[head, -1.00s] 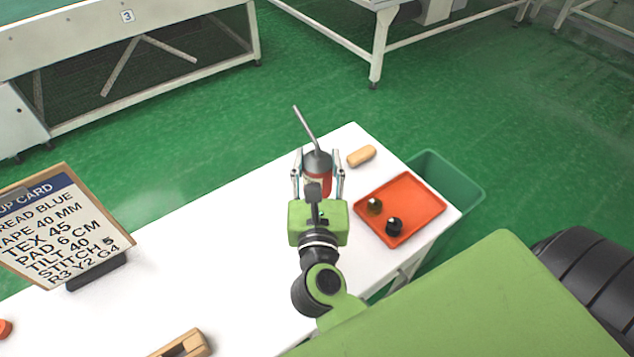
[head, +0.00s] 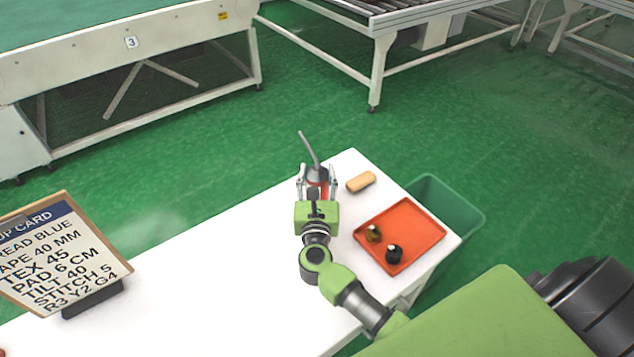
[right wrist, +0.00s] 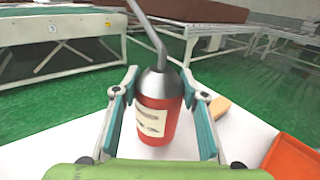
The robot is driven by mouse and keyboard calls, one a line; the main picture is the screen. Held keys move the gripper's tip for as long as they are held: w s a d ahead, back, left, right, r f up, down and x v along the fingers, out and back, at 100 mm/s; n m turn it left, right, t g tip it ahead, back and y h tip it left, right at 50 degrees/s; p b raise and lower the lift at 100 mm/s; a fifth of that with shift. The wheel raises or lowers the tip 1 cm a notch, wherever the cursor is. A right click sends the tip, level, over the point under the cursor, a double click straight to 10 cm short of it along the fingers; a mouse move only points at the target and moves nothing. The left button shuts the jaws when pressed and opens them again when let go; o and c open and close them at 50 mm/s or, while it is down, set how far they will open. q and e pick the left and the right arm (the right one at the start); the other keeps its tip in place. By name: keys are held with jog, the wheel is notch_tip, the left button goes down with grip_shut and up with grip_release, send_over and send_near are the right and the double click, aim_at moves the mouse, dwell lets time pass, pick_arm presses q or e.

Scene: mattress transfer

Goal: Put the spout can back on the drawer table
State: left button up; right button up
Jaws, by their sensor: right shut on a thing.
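The spout can (head: 318,174) is red with a grey cone top, a long thin bent spout and a pale label. It is upright near the far edge of the white table (head: 215,265). My right gripper (head: 318,182) is shut on it, a finger on each side. In the right wrist view the can (right wrist: 158,115) stands between the fingertips of the gripper (right wrist: 160,90), over the white top. I cannot tell whether its base touches the table. No drawers show. My left gripper is not in view.
A tan block (head: 361,181) lies right of the can. An orange tray (head: 425,237) holds a dark knob-like piece and an olive one. A green bin (head: 455,205) stands beyond the table's right end. A sign card (head: 65,250) stands at left. The table's middle is clear.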

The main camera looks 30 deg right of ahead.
jog(key=shift+f, duration=1.35)
jog(key=shift+f+b, duration=0.2)
jog(key=shift+b, duration=0.2)
jog(key=o, duration=1.4)
jog(key=shift+c, duration=0.2)
jog(key=shift+r, duration=0.15)
